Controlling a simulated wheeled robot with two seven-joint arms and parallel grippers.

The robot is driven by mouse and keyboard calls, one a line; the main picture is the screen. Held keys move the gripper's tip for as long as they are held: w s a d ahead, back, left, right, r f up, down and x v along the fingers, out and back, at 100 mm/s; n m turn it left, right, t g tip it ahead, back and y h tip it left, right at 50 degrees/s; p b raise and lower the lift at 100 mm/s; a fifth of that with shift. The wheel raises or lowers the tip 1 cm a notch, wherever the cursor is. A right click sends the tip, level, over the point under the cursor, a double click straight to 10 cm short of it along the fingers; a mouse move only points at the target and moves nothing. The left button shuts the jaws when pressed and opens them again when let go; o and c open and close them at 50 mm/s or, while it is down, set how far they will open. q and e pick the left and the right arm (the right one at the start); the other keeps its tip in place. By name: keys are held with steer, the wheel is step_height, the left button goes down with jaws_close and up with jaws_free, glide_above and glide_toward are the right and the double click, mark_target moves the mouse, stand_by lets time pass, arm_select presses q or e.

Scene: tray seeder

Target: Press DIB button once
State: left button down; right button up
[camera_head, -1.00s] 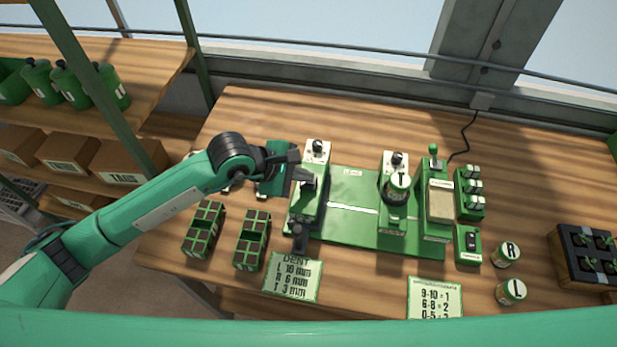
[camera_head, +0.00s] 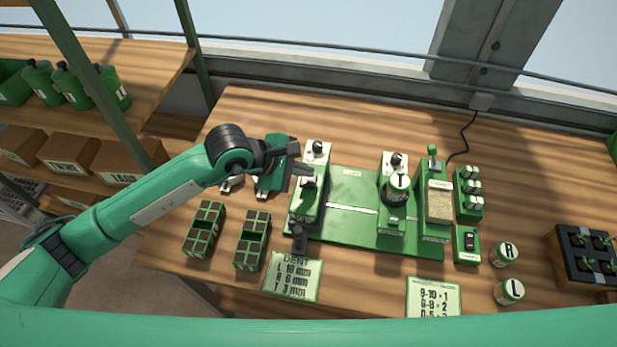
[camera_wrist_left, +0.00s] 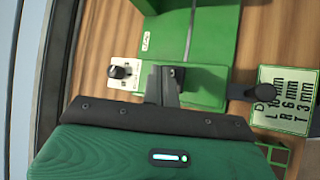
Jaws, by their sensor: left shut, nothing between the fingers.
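The left station of the green machine (camera_head: 308,208) has a white panel with a black knob (camera_head: 317,147) at its back and a black round piece on a short arm (camera_head: 299,236) at its front. I cannot read a DIB label on any part. My left gripper (camera_head: 303,172) is shut and empty over this station, its fingers just in front of the white panel. In the left wrist view the fingertips (camera_wrist_left: 166,84) lie over the green station top beside a dark part (camera_wrist_left: 179,74). The fingers partly cover it, and I cannot tell whether they touch. My right gripper is out of view.
A jar marked T (camera_head: 398,183) stands on the second station. Two green cell trays (camera_head: 204,229) and a DENT card (camera_head: 293,277) lie in front. A switch box (camera_head: 467,245), jars R (camera_head: 505,254) and L (camera_head: 509,291) are at right.

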mark_target(303, 181)
arm_select(q)
steer(key=shift+r+p, duration=0.8)
steer(key=shift+r, duration=1.75)
